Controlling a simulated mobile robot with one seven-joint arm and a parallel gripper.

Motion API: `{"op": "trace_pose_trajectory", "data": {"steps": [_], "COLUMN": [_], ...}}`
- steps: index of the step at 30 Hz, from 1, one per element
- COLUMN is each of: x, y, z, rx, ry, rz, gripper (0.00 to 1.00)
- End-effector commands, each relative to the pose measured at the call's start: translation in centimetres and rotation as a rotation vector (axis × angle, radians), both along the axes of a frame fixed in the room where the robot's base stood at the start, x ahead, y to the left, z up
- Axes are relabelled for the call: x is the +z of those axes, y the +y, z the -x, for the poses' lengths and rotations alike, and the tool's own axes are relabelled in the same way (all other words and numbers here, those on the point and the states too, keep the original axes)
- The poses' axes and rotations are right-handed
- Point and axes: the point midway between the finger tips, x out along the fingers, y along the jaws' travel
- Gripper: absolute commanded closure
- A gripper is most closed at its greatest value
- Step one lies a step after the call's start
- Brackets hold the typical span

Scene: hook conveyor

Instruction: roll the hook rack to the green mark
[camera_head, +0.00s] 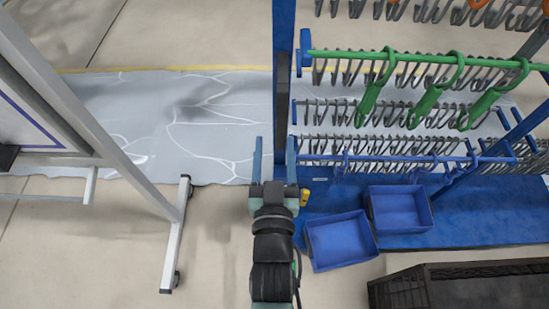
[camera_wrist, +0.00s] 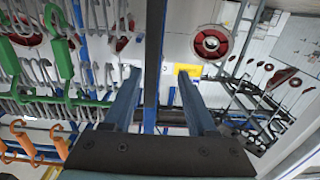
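The hook rack (camera_head: 283,40) has a blue frame with rows of grey hooks and several green hooks (camera_head: 427,100). It stands on the right in the head view. My gripper (camera_head: 274,158) is at its left upright, with the fingers spread wide. In the wrist view, the blue upright (camera_wrist: 154,60) runs between my two fingers (camera_wrist: 158,85), with a gap visible on each side. I cannot tell how deep the upright sits between them. No green mark on the floor can be made out.
Blue bins (camera_head: 341,240) lie low at the rack's front. A black crate (camera_head: 470,285) is at lower right. A grey-framed stand (camera_head: 177,235) is at left. Grey floor strip (camera_head: 200,125) and a yellow line (camera_head: 170,68) lie behind. Floor between stand and rack is clear.

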Motion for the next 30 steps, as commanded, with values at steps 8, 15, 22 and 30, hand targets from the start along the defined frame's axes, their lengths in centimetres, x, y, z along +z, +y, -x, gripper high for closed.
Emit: {"op": "trace_pose_trajectory", "data": {"steps": [8,15,22,30], "x": [0.0,0.1,0.5,2.0], "y": [0.0,0.0,-0.1,-0.7], "z": [2.5,2.7,2.8,4.5], "rx": [0.000,-0.001,0.000,0.002], "ry": [-0.001,-0.001,0.001,0.004], "rz": [0.001,0.001,0.001,0.000], "gripper": [0.43,0.43,0.43,0.43]}}
